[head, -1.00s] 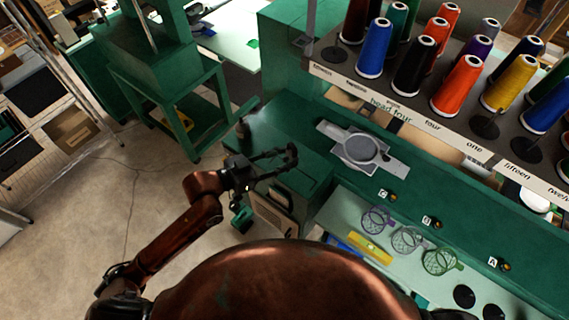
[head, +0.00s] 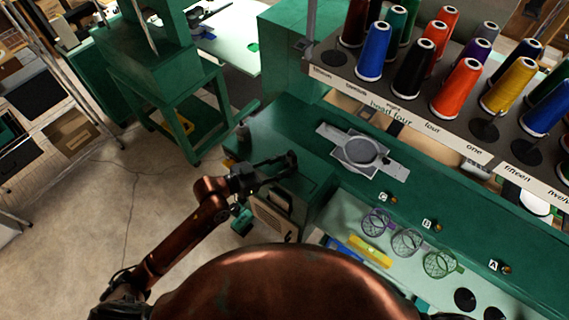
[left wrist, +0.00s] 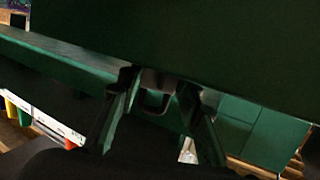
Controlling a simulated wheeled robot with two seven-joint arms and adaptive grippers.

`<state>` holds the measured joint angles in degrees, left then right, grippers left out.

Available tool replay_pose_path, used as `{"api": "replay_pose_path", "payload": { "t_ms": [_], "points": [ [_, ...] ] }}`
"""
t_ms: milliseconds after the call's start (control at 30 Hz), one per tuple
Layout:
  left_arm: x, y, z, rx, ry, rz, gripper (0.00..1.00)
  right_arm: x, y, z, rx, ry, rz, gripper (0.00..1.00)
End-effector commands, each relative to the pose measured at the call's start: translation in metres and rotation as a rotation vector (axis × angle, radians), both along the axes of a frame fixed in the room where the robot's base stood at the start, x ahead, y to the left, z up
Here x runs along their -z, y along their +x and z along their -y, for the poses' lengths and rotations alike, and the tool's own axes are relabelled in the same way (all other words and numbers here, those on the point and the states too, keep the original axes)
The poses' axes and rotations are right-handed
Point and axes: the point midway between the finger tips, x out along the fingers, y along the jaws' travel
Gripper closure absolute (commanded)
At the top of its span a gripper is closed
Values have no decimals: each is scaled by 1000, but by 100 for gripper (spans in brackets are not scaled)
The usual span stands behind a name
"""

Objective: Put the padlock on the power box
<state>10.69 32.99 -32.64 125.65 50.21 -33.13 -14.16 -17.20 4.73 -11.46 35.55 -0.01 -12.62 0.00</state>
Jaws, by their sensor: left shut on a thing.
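My left gripper (head: 290,163) reaches in from the left, over the beige-fronted box with a dark handle (head: 272,222) at the end of the green machine table; this box may be the power box. In the left wrist view the two fingers (left wrist: 160,108) stand on either side of a small grey body with a dark U-shaped loop, which looks like the padlock (left wrist: 156,100). The loop hangs downward, close under a large dark green surface (left wrist: 220,45). I cannot tell whether the padlock touches that surface. The head view does not show the padlock clearly. My right gripper is not in view.
The green machine table (head: 300,135) carries a grey hoop frame (head: 362,152). Several thread cones stand on the rack (head: 440,125) above it. The floor (head: 150,190) on the left is open.

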Motion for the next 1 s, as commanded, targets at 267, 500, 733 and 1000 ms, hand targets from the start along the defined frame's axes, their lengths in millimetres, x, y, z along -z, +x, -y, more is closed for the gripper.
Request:
{"api": "replay_pose_path", "payload": {
  "t_ms": [267,500,733,1000],
  "points": [
    [1,0,0,0,1,-1,50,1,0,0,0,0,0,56],
    [1,0,0,0,1,-1,50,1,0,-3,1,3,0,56],
    [-2,-7,-13,-2,4,-1,50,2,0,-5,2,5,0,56],
    [-12,-34,-56,0,6,-1,50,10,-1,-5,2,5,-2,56]
  ]
}}
